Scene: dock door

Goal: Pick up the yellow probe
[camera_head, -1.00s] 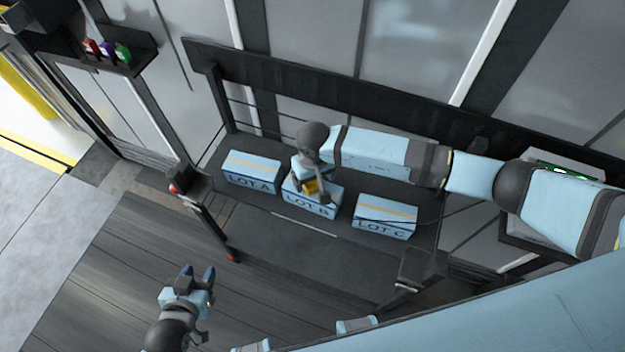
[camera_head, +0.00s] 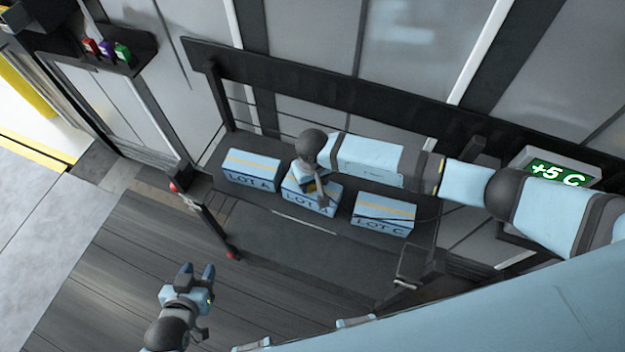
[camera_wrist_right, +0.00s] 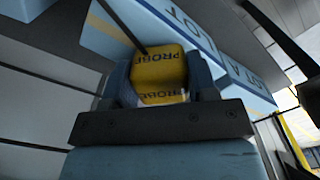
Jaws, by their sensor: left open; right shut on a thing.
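The yellow probe (camera_wrist_right: 158,72), marked PROBE, sits between the two fingers of my right gripper (camera_wrist_right: 162,82) in the right wrist view. The gripper is shut on it. A thin dark stem runs up from the probe toward a box. In the head view my right gripper (camera_head: 314,188) is over the LOT B box (camera_head: 301,199), and only a small patch of yellow shows there. My left gripper (camera_head: 197,273) is open and empty above the floor at the lower left.
The LOT A box (camera_head: 252,172) and LOT C box (camera_head: 384,216) stand on either side on the dark cart (camera_head: 290,240). A thin dark cable crosses LOT C. A +5 C display (camera_head: 556,170) is at the right. A shelf (camera_head: 128,62) with small coloured items hangs upper left.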

